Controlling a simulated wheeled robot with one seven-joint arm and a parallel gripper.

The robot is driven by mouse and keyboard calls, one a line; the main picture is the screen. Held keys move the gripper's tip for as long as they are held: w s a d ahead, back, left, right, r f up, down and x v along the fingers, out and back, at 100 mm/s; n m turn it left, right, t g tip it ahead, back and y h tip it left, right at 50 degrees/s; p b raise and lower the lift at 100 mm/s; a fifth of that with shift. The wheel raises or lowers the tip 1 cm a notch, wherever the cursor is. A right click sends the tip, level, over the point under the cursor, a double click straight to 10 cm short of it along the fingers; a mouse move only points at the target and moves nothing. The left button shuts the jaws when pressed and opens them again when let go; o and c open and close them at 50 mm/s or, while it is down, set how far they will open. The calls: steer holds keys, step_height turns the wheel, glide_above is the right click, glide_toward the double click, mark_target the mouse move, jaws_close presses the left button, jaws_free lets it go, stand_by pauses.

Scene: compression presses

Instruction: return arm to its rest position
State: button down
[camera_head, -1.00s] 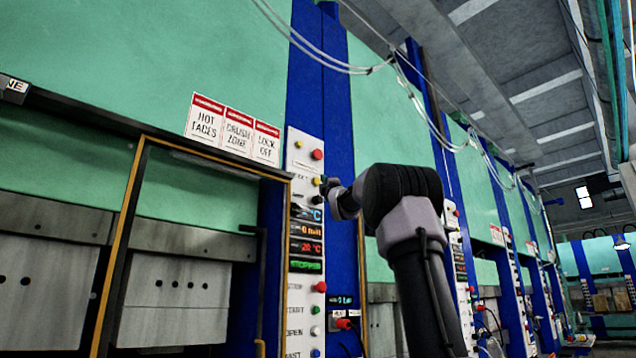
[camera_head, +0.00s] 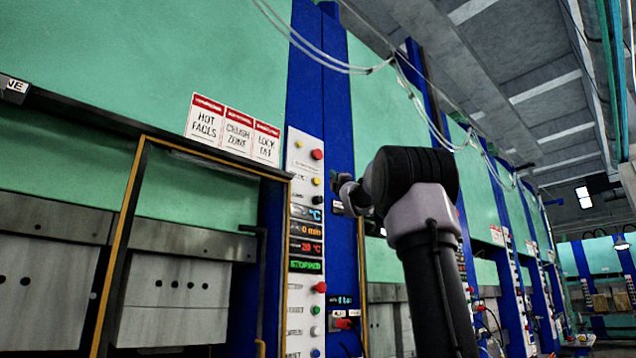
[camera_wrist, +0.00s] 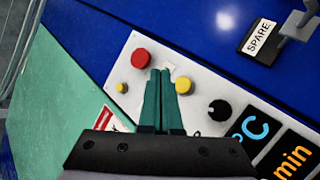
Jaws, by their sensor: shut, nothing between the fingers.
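My gripper (camera_head: 336,184) is small in the head view, in front of the blue column just right of the press control panel (camera_head: 300,163). In the wrist view its two teal fingers (camera_wrist: 162,80) are together, with nothing between them. They point at the white panel face, covering part of it between a red button (camera_wrist: 140,58) and a yellow button (camera_wrist: 183,85). I cannot tell the exact gap to the panel, but the head view shows the gripper beside it. My arm is raised and bent, reaching from the lower right.
The open press (camera_head: 170,290) with a yellow-edged frame stands left of the panel. A black knob (camera_wrist: 219,110) and a SPARE plate (camera_wrist: 258,42) show in the wrist view. More presses line the right side. Cables (camera_head: 345,68) hang above.

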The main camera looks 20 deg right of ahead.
stand_by(0.6)
steer(key=s+a+f+m+g, duration=0.3)
steer(key=s+f+m+g, duration=0.15)
steer(key=f, duration=0.55)
steer(key=s+a+f+m+g, duration=0.35)
steer(key=f+m, duration=0.25)
steer(key=f, duration=0.3)
steer(key=s+a+f+m+g, duration=0.25)
steer(key=s+f+m, duration=0.3)
steer(key=f, duration=0.45)
steer(key=s+a+f+m+g+y, duration=0.1)
steer(key=s+a+f+m+g, duration=0.3)
steer(key=s+f, duration=0.6)
steer(key=s+a+f+m+g+y, duration=0.2)
steer(key=s+a+f+m+g, duration=0.2)
steer(key=s+f, duration=0.7)
step_height(320, 180, down, 4)
steer(key=shift+a+r+g, duration=0.1)
steer(key=shift+a+g, duration=0.25)
steer(key=shift+a, duration=0.35)
